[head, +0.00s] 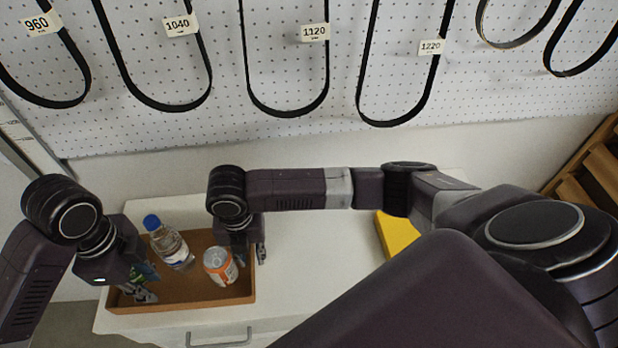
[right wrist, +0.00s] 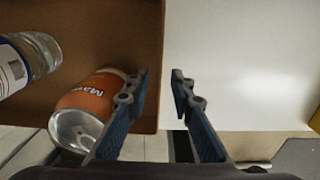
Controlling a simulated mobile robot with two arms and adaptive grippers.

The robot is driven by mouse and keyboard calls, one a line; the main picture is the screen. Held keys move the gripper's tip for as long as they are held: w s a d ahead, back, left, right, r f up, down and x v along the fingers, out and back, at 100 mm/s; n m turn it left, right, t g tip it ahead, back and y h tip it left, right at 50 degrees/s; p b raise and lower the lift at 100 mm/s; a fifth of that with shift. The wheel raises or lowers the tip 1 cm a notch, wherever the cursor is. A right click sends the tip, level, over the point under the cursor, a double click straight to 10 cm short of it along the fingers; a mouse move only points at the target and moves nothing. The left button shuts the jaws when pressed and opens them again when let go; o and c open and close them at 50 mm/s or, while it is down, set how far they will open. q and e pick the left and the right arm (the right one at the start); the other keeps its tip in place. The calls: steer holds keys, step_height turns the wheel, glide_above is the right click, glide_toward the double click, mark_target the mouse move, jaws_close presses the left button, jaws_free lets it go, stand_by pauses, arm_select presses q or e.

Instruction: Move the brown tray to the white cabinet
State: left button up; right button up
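The brown tray (head: 200,305) is at the left end of the white cabinet (head: 320,270) and looks level on its top. A clear bottle with a blue cap (head: 172,246) and an orange can (head: 220,266) are inside it. My left gripper (head: 145,284) is at the tray's left side; its finger gap is unclear. My right gripper (head: 254,254) is at the tray's right side. In the right wrist view, the right fingers (right wrist: 161,90) are apart, with the tray's right edge (right wrist: 160,60) between them and the can (right wrist: 93,105) close to the left finger.
A yellow object (head: 396,235) lies on the cabinet's right part, partly hidden by my right arm. A pegboard (head: 290,70) with hanging black belts stands behind. Wooden shelving (head: 590,175) is at the far right. The cabinet top right of the tray is mostly clear.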

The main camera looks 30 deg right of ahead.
step_height(320, 180, up, 11)
stand_by(0.3)
stand_by(0.5)
